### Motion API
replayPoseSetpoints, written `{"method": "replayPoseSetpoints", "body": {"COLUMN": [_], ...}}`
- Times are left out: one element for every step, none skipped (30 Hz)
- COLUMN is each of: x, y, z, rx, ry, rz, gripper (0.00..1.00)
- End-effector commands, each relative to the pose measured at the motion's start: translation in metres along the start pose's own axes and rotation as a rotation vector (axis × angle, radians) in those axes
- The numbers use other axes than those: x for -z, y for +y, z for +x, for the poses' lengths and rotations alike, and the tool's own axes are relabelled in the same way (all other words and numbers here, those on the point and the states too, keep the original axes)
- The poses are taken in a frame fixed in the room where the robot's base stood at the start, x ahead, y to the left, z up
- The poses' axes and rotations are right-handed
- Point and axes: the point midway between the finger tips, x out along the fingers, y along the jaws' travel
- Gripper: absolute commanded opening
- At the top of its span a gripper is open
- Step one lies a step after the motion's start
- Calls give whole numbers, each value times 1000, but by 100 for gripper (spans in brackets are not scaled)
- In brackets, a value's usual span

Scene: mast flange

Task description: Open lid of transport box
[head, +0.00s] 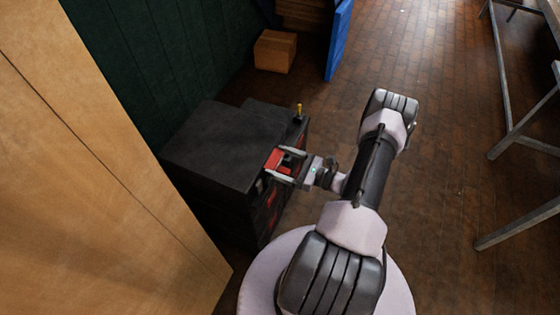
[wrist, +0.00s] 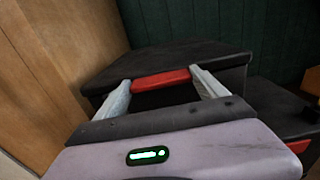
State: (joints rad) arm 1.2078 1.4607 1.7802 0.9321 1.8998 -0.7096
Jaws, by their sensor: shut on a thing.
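The transport box is black, and its dark side (head: 240,215) shows in the head view, left of my arm. Its flat black lid (head: 215,145) is on top; it also shows in the wrist view (wrist: 190,58). I cannot tell whether the lid is raised at all. A red handle (wrist: 160,78) is on the lid's near edge; it shows between the fingers in the head view (head: 274,160). My gripper (head: 277,165) reaches the handle from the right and is shut on it. In the wrist view, the two grey fingers (wrist: 165,85) stand at the handle's ends.
A wooden panel (head: 90,190) stands close on the left. A dark green wall (head: 165,50) is behind the box. A cardboard box (head: 275,51) and a blue panel (head: 338,40) are farther back. Metal frame legs (head: 500,85) stand at the right. The brick floor (head: 440,190) between is clear.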

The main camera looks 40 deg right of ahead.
Motion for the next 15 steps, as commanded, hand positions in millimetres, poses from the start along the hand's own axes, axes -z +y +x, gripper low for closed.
{"method": "replayPoseSetpoints", "body": {"x": [-6,-10,-15,-21,-27,-36,-44,-53,-66,-75,-86,-100,-111,-122,-136], "y": [0,0,0,0,0,0,0,0,0,0,0,0,0,0,0], "z": [0,0,0,0,0,1,1,2,3,5,6,9,12,14,18], "rx": [-1,-2,-2,-1,-1,-2,-1,-2,-2,-2,-3,-3,-4,-4,-4], "ry": [6,13,24,34,46,65,81,100,127,149,173,207,234,262,300], "rz": [-1,-1,-1,-1,-1,-2,-2,-2,-2,-2,-3,-3,-3,-4,-4], "gripper": [9,9,9,9,9,9,9,9,9,9,9,9,9,9,9]}}
